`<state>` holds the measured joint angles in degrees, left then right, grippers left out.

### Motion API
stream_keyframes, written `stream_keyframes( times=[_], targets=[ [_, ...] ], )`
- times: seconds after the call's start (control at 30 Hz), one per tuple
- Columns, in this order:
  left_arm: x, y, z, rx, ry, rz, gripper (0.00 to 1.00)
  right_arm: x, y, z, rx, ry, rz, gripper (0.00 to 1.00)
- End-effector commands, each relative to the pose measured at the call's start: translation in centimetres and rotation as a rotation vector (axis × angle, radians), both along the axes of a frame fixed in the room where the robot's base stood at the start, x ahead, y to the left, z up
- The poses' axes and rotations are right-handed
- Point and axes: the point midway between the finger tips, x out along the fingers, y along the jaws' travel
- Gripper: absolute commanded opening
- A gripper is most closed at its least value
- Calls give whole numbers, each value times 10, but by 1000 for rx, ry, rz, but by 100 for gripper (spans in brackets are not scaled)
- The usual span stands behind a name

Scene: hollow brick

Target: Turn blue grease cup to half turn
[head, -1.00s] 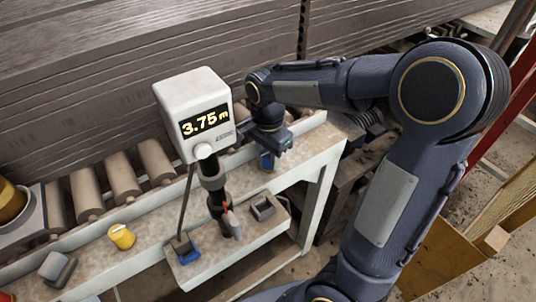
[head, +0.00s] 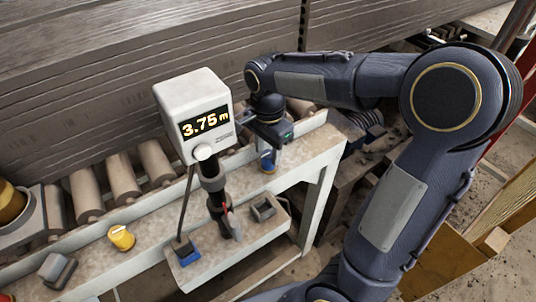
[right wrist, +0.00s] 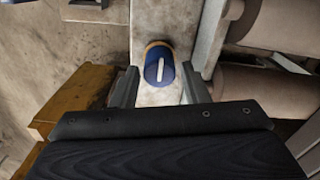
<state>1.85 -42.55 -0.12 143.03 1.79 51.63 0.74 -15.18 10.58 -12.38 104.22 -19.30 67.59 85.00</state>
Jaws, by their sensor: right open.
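The blue grease cup (head: 267,163) sits on the pale frame rail near its right end, just below my right gripper (head: 270,141). In the right wrist view the cup (right wrist: 159,68) is a round blue cap on a tan base, with a white bar across its top. The bar runs nearly upright in that picture. My right gripper (right wrist: 160,84) is open, with one finger on either side of the near part of the cup. A gap shows between cup and fingers; whether either finger touches it is not clear. My left gripper is out of view.
A white display box (head: 193,115) reading 3.75 m stands on a post left of the gripper. A yellow cup (head: 121,237) sits farther left on the rail. Rollers (head: 122,178) lie behind it. A small shelf (head: 225,255) holds a blue-based part and a grey tray.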

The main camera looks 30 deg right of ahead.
Motion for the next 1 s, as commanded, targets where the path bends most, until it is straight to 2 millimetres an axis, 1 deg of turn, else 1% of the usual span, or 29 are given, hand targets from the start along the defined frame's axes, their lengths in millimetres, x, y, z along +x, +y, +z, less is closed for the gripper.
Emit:
stream_keyframes(
  times=[0.03, 0.1, 0.2, 0.33, 0.47, 0.87, 0.93, 1.0],
  targets=[
    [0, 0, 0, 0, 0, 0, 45, 1, 0, 11, 1, -6, 0, 41],
    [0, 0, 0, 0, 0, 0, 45, 1, 0, 23, 1, -5, -1, 41],
    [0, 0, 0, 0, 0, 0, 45, 1, 0, 38, 0, -5, 0, 41],
    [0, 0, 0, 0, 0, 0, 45, 0, 0, 50, 0, -4, 0, 41],
    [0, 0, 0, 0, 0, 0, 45, 0, 0, 54, 0, -3, 0, 41],
    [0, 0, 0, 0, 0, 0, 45, 0, 0, 53, 0, -2, 0, 41],
    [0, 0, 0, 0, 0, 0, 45, -1, 0, 53, 5, -5, 7, 41],
    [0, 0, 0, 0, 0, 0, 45, -9, -2, 54, 25, -18, 44, 41]
  ],
)
